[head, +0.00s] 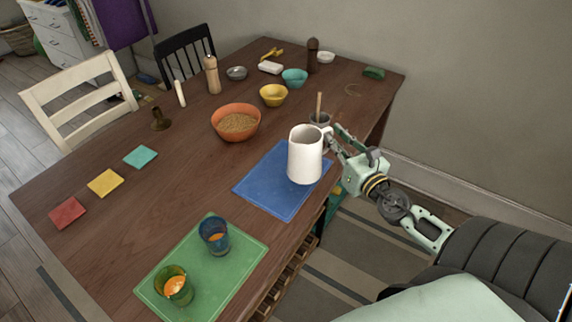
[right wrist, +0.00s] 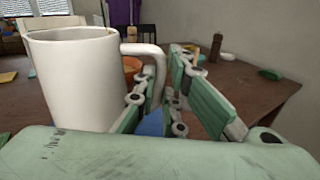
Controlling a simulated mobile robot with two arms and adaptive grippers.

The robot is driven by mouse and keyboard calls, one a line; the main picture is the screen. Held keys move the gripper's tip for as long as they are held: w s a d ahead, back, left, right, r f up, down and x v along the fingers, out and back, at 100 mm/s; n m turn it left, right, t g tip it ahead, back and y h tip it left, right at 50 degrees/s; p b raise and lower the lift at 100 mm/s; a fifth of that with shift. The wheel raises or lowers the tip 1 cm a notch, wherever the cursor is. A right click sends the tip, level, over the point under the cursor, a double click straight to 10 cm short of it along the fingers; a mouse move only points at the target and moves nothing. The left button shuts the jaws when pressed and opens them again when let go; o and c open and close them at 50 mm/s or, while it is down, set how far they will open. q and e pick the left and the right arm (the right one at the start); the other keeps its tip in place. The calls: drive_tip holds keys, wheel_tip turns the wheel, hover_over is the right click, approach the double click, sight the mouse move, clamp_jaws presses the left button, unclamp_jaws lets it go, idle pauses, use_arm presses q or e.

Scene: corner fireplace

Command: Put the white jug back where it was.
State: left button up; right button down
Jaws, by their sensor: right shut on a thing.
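The white jug (head: 304,156) is upright over the blue mat (head: 262,190) in the head view. I cannot tell whether its base touches the mat. My right gripper (head: 335,147) is shut on the jug's handle, at the jug's right side. In the right wrist view the jug (right wrist: 75,85) fills the left part, and its handle (right wrist: 158,62) runs down between the fingers of my right gripper (right wrist: 165,95). My left gripper is not in view.
A cup with a wooden stick (head: 319,117) stands just behind the jug. An orange bowl (head: 236,122) of grain is to the left.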

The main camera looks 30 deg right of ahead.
sight(302, 142)
drive_tip(key=w+a+f+b, duration=0.1)
drive_tip(key=w+f, duration=0.2)
drive_tip(key=w+a+f+b, duration=0.1)
drive_tip(key=w+f, duration=0.2)
drive_tip(key=f, duration=0.1)
drive_tip(key=w+a+f+b, duration=0.1)
drive_tip(key=w+f, duration=0.2)
drive_tip(key=w, duration=0.1)
drive_tip(key=shift+w+a+f, duration=0.1)
drive_tip(key=shift+a+f, duration=0.05)
drive_tip(key=c, duration=2.3)
unclamp_jaws()
drive_tip(key=shift+f, duration=0.2)
drive_tip(key=o, duration=0.5)
drive_tip(key=shift+c, duration=0.2)
